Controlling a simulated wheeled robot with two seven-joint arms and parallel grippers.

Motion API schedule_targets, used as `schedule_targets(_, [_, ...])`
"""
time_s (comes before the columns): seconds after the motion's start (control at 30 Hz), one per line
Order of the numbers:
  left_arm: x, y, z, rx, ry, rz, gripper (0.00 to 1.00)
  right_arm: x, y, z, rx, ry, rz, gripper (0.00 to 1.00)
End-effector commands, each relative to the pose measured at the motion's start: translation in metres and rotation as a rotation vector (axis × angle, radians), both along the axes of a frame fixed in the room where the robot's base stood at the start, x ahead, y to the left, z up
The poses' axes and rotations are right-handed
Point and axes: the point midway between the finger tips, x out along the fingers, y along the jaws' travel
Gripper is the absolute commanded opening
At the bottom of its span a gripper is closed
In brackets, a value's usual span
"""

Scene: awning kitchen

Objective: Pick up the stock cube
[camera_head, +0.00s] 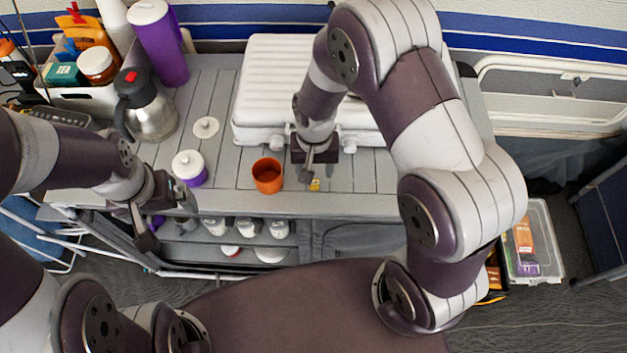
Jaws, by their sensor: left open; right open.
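The stock cube (315,185) is a small yellow block on the grey slatted table, near its front edge and right of an orange cup (268,175). My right gripper (310,174) points down directly at the cube, with its fingers close beside and above it. It is open; I cannot tell whether the fingers touch the cube. Part of the cube is hidden by the gripper. My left gripper (163,222) is open and empty at the front left edge of the table, away from the cube.
A white ribbed case (265,85) lies behind the cube. A white and purple jar (188,167), a white lid (206,127) and a steel jug (150,110) stand to the left. Shelves with white containers (247,227) sit below the front edge. The table right of the cube is clear.

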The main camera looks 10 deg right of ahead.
Motion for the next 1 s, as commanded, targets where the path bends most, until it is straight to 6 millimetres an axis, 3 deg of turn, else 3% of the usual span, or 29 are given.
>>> schedule_targets(0.3, [0.000,0.000,0.008,0.000,0.000,0.000,1.00,-0.011,0.004,-0.049,0.000,0.003,0.000,0.55])
schedule_targets(0.57, [0.000,0.000,0.008,0.000,0.000,0.000,1.00,-0.010,0.004,-0.057,0.000,-0.001,0.001,0.55])
schedule_targets(0.77, [0.000,0.000,0.008,0.000,0.000,0.000,1.00,-0.010,0.004,-0.057,0.000,0.000,0.001,0.00])
schedule_targets(1.0, [0.000,0.000,0.008,0.000,0.000,0.000,1.00,-0.010,0.004,-0.056,0.000,0.000,0.001,0.00])
